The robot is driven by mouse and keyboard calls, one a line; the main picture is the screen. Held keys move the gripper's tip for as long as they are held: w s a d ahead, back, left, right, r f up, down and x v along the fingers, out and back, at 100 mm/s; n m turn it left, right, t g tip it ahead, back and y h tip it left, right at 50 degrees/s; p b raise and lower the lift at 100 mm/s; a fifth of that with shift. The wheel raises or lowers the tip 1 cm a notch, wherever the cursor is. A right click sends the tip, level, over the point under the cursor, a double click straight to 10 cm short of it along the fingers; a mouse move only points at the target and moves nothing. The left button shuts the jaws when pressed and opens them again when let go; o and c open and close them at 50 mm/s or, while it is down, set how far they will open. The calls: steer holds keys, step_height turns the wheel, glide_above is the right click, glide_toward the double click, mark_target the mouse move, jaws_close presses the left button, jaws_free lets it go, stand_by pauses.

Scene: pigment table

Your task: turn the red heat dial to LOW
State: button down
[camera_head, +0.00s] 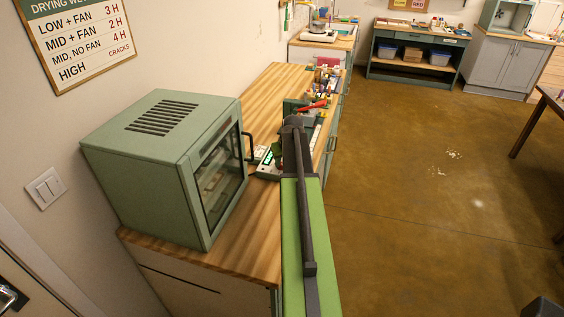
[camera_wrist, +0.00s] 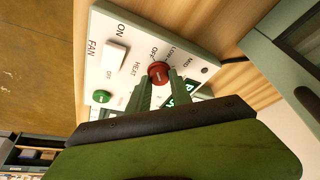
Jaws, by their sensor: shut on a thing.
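The red heat dial (camera_wrist: 158,71) sits on the white face of a control panel (camera_wrist: 139,38) in the wrist view. The labels OFF, LOW and MID run around its upper and right side. A pale mark shows on the dial, but I cannot tell which label it points to. My gripper (camera_wrist: 160,83) is shut on the dial, with one green finger on each side. In the head view the panel (camera_head: 267,164) stands on the wooden counter, and my arm hides the dial and most of the gripper.
A white FAN switch (camera_wrist: 115,56) and a green button (camera_wrist: 102,97) lie left of the dial. A green oven (camera_head: 160,160) with a glass door and dark handle stands beside the panel on the counter (camera_head: 255,235). Colourful bottles (camera_head: 318,82) crowd the counter farther back. Open floor lies right.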

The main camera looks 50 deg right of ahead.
steer(key=m, duration=0.2)
steer(key=m+h, duration=0.1)
steer(key=shift+w+a+m+g, duration=0.15)
steer(key=shift+m+g, duration=0.25)
steer(key=shift+w+a+m+g+h, duration=0.1)
steer(key=shift+m+g+h, duration=0.45)
steer(key=shift+m, duration=1.35)
steer(key=c, duration=1.2)
jaws_free()
steer(key=shift+o, duration=0.2)
steer(key=shift+r, duration=0.1)
steer(key=p+v, duration=1.6)
steer(key=v, duration=0.1)
steer(key=shift+r, duration=0.15)
